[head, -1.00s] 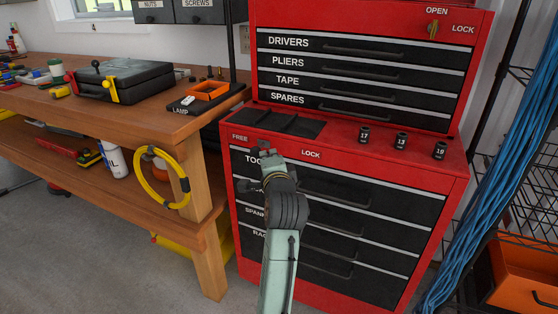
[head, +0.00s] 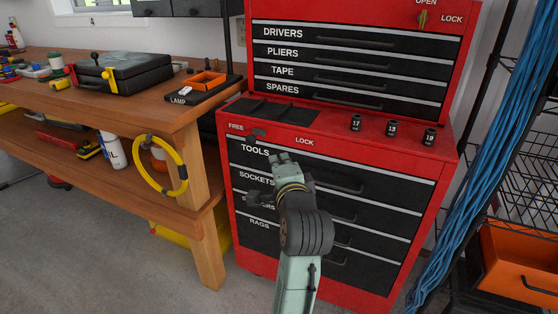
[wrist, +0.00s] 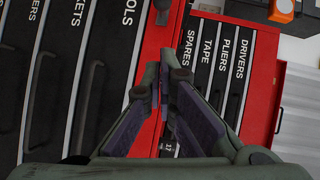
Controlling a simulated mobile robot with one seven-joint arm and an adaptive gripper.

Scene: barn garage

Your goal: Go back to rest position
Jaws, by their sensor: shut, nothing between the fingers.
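My gripper (wrist: 171,70) is shut and empty in the wrist view, its two fingers meeting in front of the red tool chest. In the head view my arm reaches up from the bottom, and the gripper (head: 279,160) is in front of the lower red cabinet (head: 415,268), near the TOOLS drawer (head: 350,182). It covers part of the drawer fronts. I cannot tell whether it touches the cabinet. All drawers I can see look shut. A dark lever (head: 256,135) sits between the words FREE and LOCK.
Three sockets (head: 392,129) stand on the cabinet's top ledge. Blue cables (head: 480,180) and a wire rack (head: 530,200) are at the right. Floor shows at lower left.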

